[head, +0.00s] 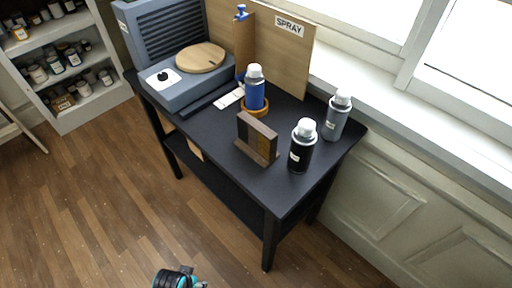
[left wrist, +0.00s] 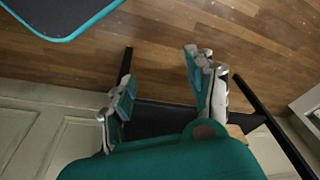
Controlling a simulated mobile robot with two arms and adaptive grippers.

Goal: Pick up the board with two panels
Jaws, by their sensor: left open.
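The board with two panels (head: 257,136) stands upright on the dark console table, near its front edge in the head view. It has a lighter brown panel and a darker panel side by side on a wooden foot. My left gripper (left wrist: 158,68) is open in the left wrist view, its two fingers wide apart with nothing seen between them. The board is not recognisable in that view. A teal and black part of my arm shows at the bottom edge of the head view, well away from the board. My right gripper is not in view.
Beside the board on the table (head: 215,127) stand a black spray can (head: 302,148), a grey can (head: 337,117) and a blue can (head: 255,90) in a wooden ring. A grey spray booth (head: 175,35) and a "SPRAY" panel (head: 296,55) are behind. The floor in front is clear.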

